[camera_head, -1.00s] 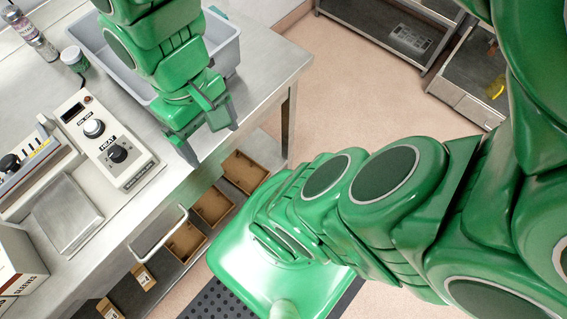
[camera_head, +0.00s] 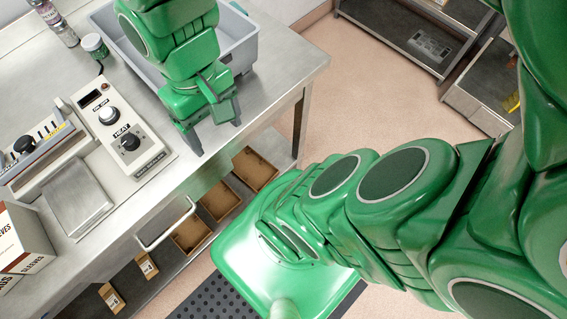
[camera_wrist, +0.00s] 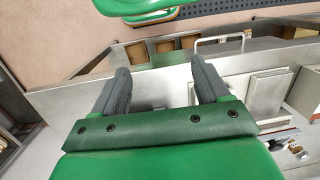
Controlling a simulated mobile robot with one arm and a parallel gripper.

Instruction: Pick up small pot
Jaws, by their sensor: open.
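My gripper (camera_head: 216,136) hangs over the front edge of the steel table, its two fingers apart and nothing between them. In the wrist view my gripper (camera_wrist: 160,66) also shows open and empty, with bare steel surface beyond it. A small jar with a green label and pale lid (camera_head: 95,45) stands upright at the back of the table, left of the grey tub; I cannot tell whether it is the small pot. My gripper is well apart from this jar, nearer the front edge.
A grey tub (camera_head: 242,47) stands behind my gripper. A white heat control box (camera_head: 122,135) and a bottle (camera_head: 55,22) are to its left. A carton (camera_head: 22,243) is at the lower left. Open brown boxes (camera_head: 219,197) sit on the shelf below. Floor (camera_head: 385,100) is clear right.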

